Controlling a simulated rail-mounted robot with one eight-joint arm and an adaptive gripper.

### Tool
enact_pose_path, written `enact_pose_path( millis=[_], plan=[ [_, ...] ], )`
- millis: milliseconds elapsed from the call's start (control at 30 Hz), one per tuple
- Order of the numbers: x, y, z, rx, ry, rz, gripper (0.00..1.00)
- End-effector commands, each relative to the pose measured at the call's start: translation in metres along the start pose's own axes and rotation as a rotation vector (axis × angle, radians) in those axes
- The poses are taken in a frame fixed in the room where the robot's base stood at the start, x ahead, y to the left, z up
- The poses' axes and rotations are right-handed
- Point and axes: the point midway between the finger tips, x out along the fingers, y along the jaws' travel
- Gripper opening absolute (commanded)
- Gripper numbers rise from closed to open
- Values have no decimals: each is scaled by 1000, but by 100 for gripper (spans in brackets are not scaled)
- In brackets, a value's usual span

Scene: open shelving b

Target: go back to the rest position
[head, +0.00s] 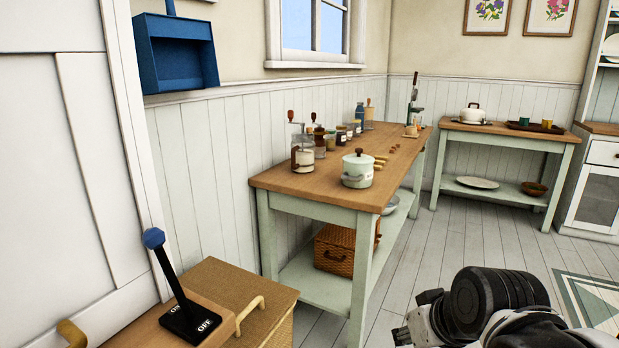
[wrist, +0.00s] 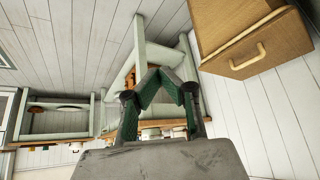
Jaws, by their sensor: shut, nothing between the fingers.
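My gripper (wrist: 160,82) shows in the wrist view with its two green-padded fingers meeting at the tips, shut and empty. No object touches the fingers. In the head view my arm is at the lower right, over the floor, and the fingertips cannot be made out there. The arm is in front of and to the right of the long wooden-topped table (head: 330,187), apart from it.
A wooden cabinet (head: 262,305) with a black lever switch (head: 190,320) stands at the lower left. The long table carries a pot (head: 357,172), a grinder (head: 303,153) and several jars. A second table (head: 510,133) stands at the back. Open floor (head: 425,235) lies between.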

Motion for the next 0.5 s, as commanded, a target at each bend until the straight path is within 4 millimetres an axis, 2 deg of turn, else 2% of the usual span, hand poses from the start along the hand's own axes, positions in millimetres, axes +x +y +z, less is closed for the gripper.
enact_pose_path(
  millis=[200,500],
  plan=[
    [-27,10,25,81,12,74,0],
    [-51,20,46,154,31,141,0]
  ],
)
